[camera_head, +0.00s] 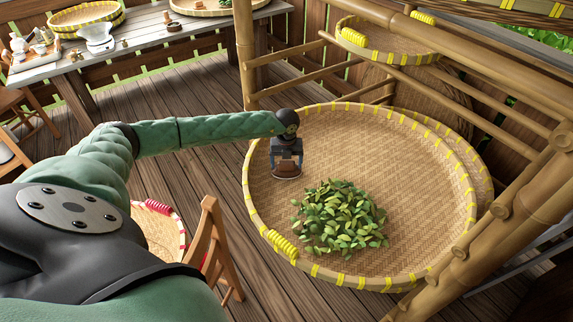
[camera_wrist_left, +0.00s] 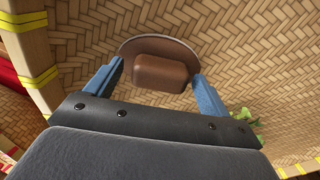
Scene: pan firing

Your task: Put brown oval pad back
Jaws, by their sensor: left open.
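The brown oval pad (camera_wrist_left: 160,70) lies on the woven surface of the large round tray. It has a raised brown block on a flat oval base. In the head view the pad (camera_head: 287,172) shows just below my left gripper (camera_head: 287,160). The left gripper is open, and in the left wrist view its blue fingers (camera_wrist_left: 158,85) stand on either side of the pad's block, with gaps visible. I cannot tell whether they touch its base. The right gripper is not in view.
The large woven tray (camera_head: 420,180) has yellow bindings on its rim and rests on a bamboo rack (camera_head: 535,200). A pile of green leaves (camera_head: 340,217) lies in it, right of the pad. A wooden chair (camera_head: 212,245) stands at the tray's lower left. A table (camera_head: 150,35) is at the back left.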

